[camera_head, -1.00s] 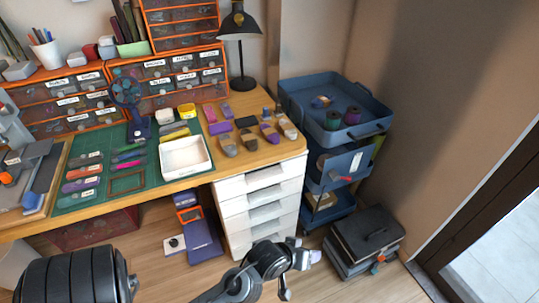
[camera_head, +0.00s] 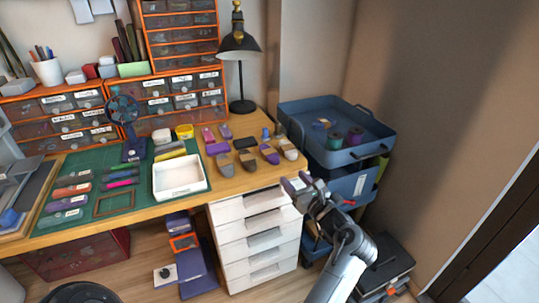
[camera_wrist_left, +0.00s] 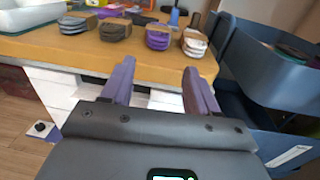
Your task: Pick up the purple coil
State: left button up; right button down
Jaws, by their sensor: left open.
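The purple coil (camera_head: 269,154), with a brown band, lies near the front right edge of the wooden desk, between a grey coil (camera_head: 248,160) and a pale coil (camera_head: 288,149). In the left wrist view the purple coil (camera_wrist_left: 158,38) lies beyond the fingers, roughly in line with the gap between them. My left gripper (camera_head: 297,183) is open and empty, in front of the desk's right front corner and apart from the coil. Its two purple-grey fingers (camera_wrist_left: 158,74) show in the wrist view. My right gripper is not in view.
A white tray (camera_head: 180,188) sits on the green mat left of the coils. A black lamp (camera_head: 239,45) stands behind them. A blue cart (camera_head: 305,128) with spools stands right of the desk. White drawers (camera_head: 232,214) are below the desk's right end.

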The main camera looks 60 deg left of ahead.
aim_at(277, 162)
pick_arm(q)
jog(key=a, duration=0.2)
jog(key=a+p, duration=0.1)
jog(key=a, duration=0.1)
jog(key=shift+s+a+r+p, duration=0.1)
jog(key=shift+a+r+p, duration=0.1)
jog(key=shift+p, duration=0.1)
jog(key=shift+a, duration=0.4)
jog(key=shift+a+p, duration=0.3)
jog(key=shift+a, duration=0.25)
jog(key=a, duration=0.3)
jog(key=shift+a+p, duration=0.2)
jog(key=shift+p, duration=0.15)
jog(key=shift+a, duration=0.45)
jog(key=shift+f, duration=0.15)
jog(key=shift+d, duration=0.1)
jog(key=shift+c, duration=0.4)
jog(key=c, duration=0.7)
